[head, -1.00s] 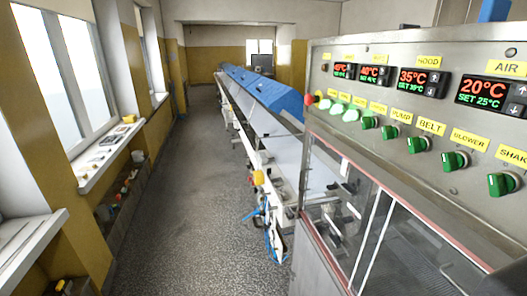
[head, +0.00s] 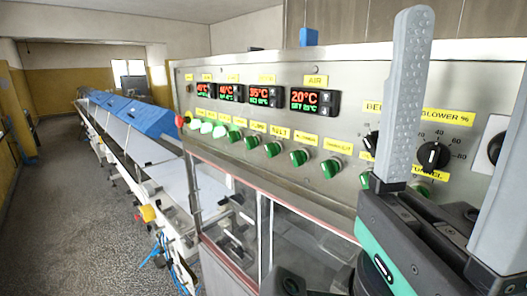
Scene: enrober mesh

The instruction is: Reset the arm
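One gripper, which I take to be my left gripper (head: 466,100), stands large at the right of the head view, in front of the control panel (head: 350,92). Its two grey fingers point up and are wide apart, with only the panel showing behind the gap. It is open and empty. The far finger's tip is cut off by the right picture edge. The dark and teal gripper body is below the fingers, with dark arm parts along the bottom edge. My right gripper is not in view.
The panel carries lit temperature displays (head: 305,100), green knobs (head: 299,157) and a black dial (head: 432,155). Below it is a glazed machine front (head: 230,215). A long conveyor with blue covers (head: 143,115) runs back to the left. The floor (head: 60,210) on the left is clear.

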